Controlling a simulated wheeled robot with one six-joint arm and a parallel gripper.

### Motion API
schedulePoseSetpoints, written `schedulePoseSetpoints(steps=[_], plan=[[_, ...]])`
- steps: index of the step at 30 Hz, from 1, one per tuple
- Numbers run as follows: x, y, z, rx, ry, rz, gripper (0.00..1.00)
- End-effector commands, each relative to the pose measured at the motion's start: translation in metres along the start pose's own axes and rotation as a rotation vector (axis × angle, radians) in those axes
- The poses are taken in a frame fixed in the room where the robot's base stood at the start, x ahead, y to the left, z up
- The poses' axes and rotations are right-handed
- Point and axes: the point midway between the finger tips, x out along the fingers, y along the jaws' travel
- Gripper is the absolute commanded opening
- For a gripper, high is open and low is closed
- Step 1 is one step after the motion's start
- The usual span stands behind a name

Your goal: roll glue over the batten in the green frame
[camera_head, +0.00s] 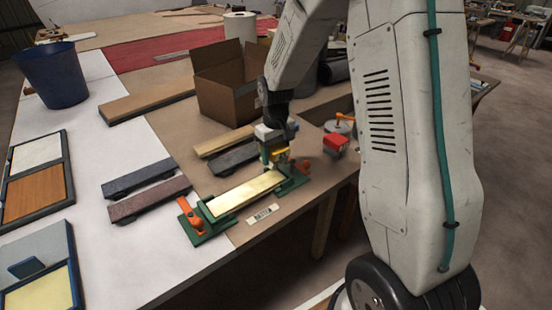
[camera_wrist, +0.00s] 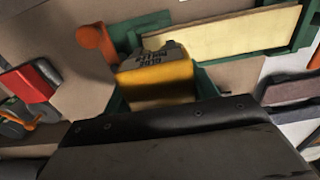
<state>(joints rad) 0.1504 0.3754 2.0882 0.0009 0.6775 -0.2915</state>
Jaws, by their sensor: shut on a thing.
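The batten (camera_head: 245,192) is a pale yellow-cream strip lying flat in the green frame (camera_head: 207,222). In the wrist view the batten (camera_wrist: 225,38) crosses the top, with green frame parts (camera_wrist: 303,30) around it. My gripper (camera_head: 274,146) is over the frame's far right end, shut on the glue roller. The roller's yellow body (camera_wrist: 158,82) shows in the wrist view, with upside-down lettering on its grey part. It is beside the batten's end in that view; whether it touches the batten cannot be told. My gripper's dark body hides part of the roller.
Dark battens (camera_head: 150,199) lie left. An open cardboard box (camera_head: 228,88) stands behind; a red object (camera_head: 335,143) sits right. White table is clear in front.

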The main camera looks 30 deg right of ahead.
Motion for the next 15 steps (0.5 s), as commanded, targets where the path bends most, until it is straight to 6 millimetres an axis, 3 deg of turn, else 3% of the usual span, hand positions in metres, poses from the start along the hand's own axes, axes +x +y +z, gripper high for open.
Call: schedulePoseSetpoints(steps=[6,15], plan=[[-0.017,-0.001,-0.001,-0.002,0.003,0.001,0.05],[-0.028,-0.002,-0.001,-0.002,0.002,0.000,0.05]])
